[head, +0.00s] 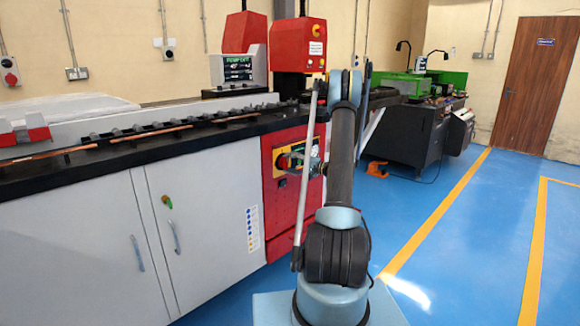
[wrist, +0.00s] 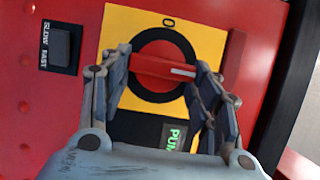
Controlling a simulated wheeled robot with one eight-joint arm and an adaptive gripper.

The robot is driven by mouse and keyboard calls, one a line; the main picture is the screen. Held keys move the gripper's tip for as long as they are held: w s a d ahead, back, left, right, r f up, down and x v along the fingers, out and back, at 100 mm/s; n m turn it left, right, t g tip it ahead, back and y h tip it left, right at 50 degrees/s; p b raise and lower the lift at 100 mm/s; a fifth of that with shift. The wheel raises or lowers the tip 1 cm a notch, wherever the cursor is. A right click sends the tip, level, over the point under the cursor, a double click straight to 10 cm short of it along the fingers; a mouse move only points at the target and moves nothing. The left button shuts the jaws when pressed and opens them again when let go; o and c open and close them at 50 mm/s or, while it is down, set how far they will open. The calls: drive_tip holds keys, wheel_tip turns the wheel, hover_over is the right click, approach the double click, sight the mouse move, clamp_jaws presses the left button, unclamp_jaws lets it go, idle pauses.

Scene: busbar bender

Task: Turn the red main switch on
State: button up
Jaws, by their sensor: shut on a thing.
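The red main switch (wrist: 150,67) is a red bar handle on a round black dial, set in a yellow plate (wrist: 118,22). In the wrist view the bar lies nearly level, tilting slightly down to the right, with its white mark at the right end. A "0" is printed above the dial. My gripper (wrist: 162,62) is shut on the handle, one finger at each end of the bar. In the head view my gripper (head: 308,164) reaches the yellow plate (head: 283,161) on the red machine front, and my arm hides part of that panel.
A black slow/fast rocker switch (wrist: 60,47) is left of the plate. A green-lit display (wrist: 174,136) shows below the dial, partly behind my gripper. A white cabinet (head: 205,215) stands left of the red panel. Blue floor (head: 460,235) is clear at right.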

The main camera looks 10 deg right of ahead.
drive_tip(key=shift+f, duration=0.1)
drive_tip(key=o, duration=1)
drive_tip(key=shift+o, duration=0.2)
drive_tip(key=v, duration=1.2)
drive_tip(key=shift+w, duration=0.15)
